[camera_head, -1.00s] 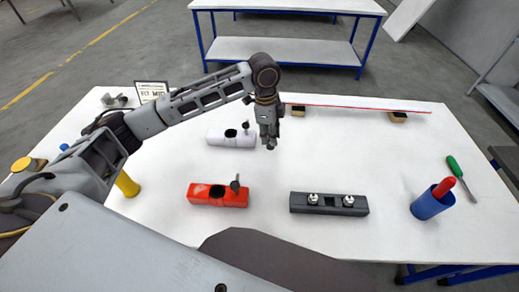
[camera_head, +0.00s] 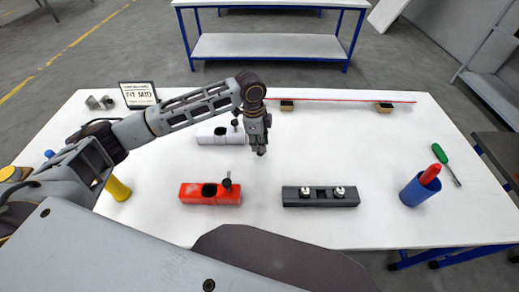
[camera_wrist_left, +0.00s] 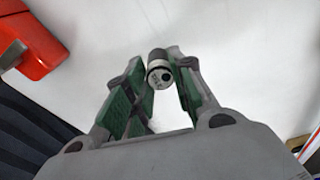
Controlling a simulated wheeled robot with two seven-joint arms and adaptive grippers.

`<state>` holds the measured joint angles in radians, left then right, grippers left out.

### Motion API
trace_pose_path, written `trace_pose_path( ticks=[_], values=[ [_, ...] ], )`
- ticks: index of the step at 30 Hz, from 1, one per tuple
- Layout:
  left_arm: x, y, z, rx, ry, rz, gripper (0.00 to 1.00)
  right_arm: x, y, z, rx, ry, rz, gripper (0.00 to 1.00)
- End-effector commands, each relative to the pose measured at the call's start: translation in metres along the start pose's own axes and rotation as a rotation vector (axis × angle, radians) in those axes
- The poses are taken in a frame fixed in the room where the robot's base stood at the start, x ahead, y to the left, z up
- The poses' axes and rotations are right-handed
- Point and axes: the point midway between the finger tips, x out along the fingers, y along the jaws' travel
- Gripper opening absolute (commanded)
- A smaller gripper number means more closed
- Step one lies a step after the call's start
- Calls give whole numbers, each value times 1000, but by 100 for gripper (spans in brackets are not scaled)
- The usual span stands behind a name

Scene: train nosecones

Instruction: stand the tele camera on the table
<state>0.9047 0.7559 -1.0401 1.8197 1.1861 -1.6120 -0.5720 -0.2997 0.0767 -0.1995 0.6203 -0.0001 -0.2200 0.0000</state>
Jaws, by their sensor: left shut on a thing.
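My left gripper (camera_head: 260,149) is over the table (camera_head: 410,130), between the white block and the dark grey block. In the left wrist view the gripper (camera_wrist_left: 162,85) is shut on a small grey and black cylinder, which I take to be the tele camera (camera_wrist_left: 159,69). The cylinder sits between the green-padded fingertips, with a pale, dark-spotted end towards the wrist camera. In the head view it is too small to make out clearly, and I cannot tell whether it touches the table. My right gripper is not in view.
A white block (camera_head: 208,136) stands behind a red block (camera_head: 197,192), each with a dark hole and knob. A dark grey block (camera_head: 320,203) carries two silver fittings. Bare table lies right of the gripper.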

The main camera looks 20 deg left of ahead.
Motion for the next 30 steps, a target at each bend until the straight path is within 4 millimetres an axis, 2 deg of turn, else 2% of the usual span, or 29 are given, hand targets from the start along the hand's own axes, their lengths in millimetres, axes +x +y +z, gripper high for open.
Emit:
trace_pose_path(
  ticks=[10, 25, 26, 30],
  values=[
    [37, 1, 5, 0, -1, 2, 0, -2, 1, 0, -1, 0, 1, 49],
    [42, 0, 5, 0, -1, 0, 0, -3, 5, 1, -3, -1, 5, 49],
    [42, 0, 5, 0, -1, 0, 28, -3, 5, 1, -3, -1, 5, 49],
    [42, 0, 5, 0, -1, 0, 46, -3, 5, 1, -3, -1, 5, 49]
  ],
)
